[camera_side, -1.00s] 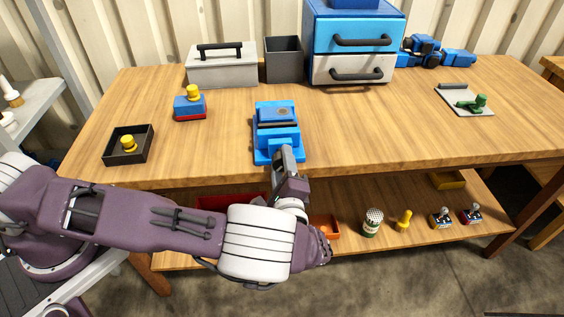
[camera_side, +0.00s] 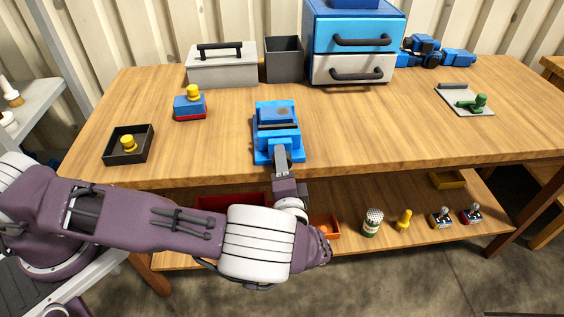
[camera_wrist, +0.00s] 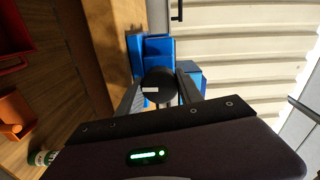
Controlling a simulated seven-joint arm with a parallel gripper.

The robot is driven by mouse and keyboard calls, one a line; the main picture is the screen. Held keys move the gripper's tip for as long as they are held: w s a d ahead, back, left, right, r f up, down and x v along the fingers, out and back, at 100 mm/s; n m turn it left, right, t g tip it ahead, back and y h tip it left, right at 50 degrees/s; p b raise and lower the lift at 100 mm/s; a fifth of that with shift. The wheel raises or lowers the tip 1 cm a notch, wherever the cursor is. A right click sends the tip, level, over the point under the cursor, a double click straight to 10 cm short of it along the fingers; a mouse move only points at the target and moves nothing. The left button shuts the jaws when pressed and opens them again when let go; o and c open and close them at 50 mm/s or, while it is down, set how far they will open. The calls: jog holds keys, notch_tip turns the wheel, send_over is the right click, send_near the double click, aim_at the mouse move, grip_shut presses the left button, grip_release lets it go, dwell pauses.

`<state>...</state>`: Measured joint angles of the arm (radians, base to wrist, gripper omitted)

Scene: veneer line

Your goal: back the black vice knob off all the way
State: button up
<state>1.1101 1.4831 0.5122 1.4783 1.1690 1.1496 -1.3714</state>
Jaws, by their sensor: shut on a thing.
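The blue vice (camera_side: 277,130) stands at the front edge of the wooden bench, and its blue body also shows in the wrist view (camera_wrist: 157,47). The round black vice knob (camera_wrist: 159,87), with a small white mark on its face, lies between my fingers in the wrist view. My gripper (camera_side: 281,160) is shut on the knob at the front of the vice; in the wrist view its fingers (camera_wrist: 160,90) are on either side of it. In the side view the knob is hidden by my gripper.
On the bench are a black tray with a yellow knob (camera_side: 108,157), a blue-and-red block (camera_side: 189,112), a grey lidded box (camera_side: 221,72), an open dark bin (camera_side: 283,72) and a drawer unit (camera_side: 353,40). A green-handled part (camera_side: 478,104) lies right. Several items stand on the lower shelf (camera_side: 350,250).

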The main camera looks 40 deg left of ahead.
dwell(0.4)
jog(key=o, duration=1.4)
